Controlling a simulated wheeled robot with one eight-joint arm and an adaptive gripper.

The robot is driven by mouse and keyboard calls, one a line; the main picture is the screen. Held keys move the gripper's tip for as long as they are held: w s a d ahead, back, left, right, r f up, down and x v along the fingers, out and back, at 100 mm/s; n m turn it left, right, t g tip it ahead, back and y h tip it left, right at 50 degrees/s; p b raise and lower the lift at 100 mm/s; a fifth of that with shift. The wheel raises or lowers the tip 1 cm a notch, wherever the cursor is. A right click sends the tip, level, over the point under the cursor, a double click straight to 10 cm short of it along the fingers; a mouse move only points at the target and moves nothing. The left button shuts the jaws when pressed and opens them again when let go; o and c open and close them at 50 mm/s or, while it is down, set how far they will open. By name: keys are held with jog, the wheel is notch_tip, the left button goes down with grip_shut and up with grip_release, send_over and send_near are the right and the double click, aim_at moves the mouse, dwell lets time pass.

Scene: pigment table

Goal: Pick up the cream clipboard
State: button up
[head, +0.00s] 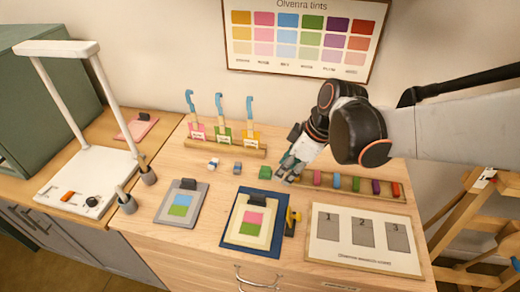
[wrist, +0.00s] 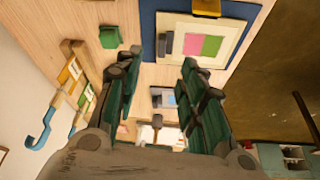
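The cream clipboard (head: 234,232) lies flat on a dark blue mat (head: 228,243) near the table's front edge. It has a dark clip at its back edge and bears a pink and a green patch.
A grey clipboard (head: 164,211) lies left of the mat. A yellow and black tool (head: 292,221) stands at the mat's right edge, beside a numbered board (head: 365,262). A green block (head: 265,172) is close to my gripper. A row of coloured pieces (head: 355,184) lies behind.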

jog(key=a+n, duration=0.2)
jog(key=b, duration=0.2)
send_over(258, 195)
jog(key=d, duration=0.2)
jog(key=shift+g, duration=0.4)
jog(key=f, duration=0.9)
jog(key=shift+s, duration=0.35)
jog(key=b+x, duration=0.2)
jog(key=x, duration=0.3)
jog(key=shift+w+f, duration=0.1)
jog(key=shift+f, duration=0.05)
jog(key=shift+y, duration=0.3)
grip_shut()
